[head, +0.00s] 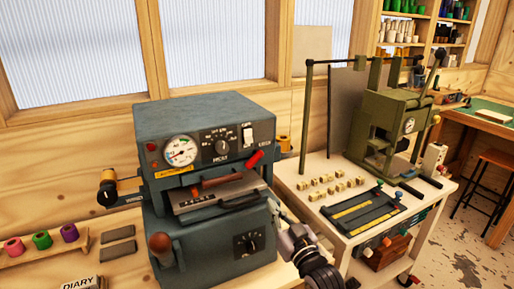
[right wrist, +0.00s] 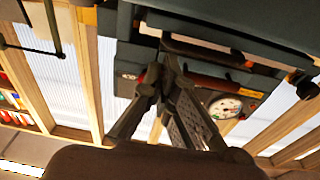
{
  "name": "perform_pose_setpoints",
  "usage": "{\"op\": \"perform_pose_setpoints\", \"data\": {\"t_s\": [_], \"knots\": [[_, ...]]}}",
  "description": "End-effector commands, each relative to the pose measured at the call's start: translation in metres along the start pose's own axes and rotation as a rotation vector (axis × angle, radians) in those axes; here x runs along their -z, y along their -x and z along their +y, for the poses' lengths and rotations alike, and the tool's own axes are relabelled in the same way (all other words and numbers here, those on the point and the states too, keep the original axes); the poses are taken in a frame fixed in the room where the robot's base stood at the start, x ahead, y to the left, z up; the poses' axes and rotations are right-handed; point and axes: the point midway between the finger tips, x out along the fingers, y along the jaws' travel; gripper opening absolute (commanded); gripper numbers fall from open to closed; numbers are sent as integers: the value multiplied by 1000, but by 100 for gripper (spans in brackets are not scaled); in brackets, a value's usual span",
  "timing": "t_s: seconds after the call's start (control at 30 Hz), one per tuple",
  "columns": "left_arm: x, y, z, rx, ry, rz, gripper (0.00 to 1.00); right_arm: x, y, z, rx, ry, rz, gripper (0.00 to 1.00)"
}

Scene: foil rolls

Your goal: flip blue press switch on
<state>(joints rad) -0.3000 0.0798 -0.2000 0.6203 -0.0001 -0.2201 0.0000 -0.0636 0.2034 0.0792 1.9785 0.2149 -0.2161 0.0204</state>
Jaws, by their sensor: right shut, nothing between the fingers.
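The blue-grey press (head: 205,120) stands on the bench at the middle of the head view. Its front panel carries a round gauge (head: 180,151), a black dial (head: 222,147) and a pale rocker switch (head: 248,137) at the upper right; its on or off position is too small to tell. A red-tipped lever (head: 255,159) is just below the switch. My right gripper (head: 279,206) is shut and empty beside the press's lower right front, below the switch. In the right wrist view its fingertips (right wrist: 160,78) overlap the press front, with the gauge (right wrist: 228,106) to the right; contact is unclear. My left gripper is out of view.
A green press (head: 390,125) stands on a pale table (head: 300,187) to the right, with small brass blocks and a black tray (head: 362,212). Coloured foil rolls (head: 42,240) sit at the left. A stool (head: 490,180) stands far right.

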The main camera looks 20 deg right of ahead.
Motion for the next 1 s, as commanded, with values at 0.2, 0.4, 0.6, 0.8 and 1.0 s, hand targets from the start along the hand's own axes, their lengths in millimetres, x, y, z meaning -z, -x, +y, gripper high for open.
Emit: {"op": "perform_pose_setpoints", "data": {"t_s": [0.2,0.4,0.6,0.8,1.0], "knots": [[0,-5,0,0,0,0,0,105,12,-4,20,6,211,0],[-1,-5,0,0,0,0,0,133,19,-6,27,8,267,0],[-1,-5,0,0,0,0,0,133,20,-7,27,8,268,0],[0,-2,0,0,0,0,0,135,15,-7,27,7,268,0],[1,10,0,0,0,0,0,146,-14,-8,27,6,269,0]]}}
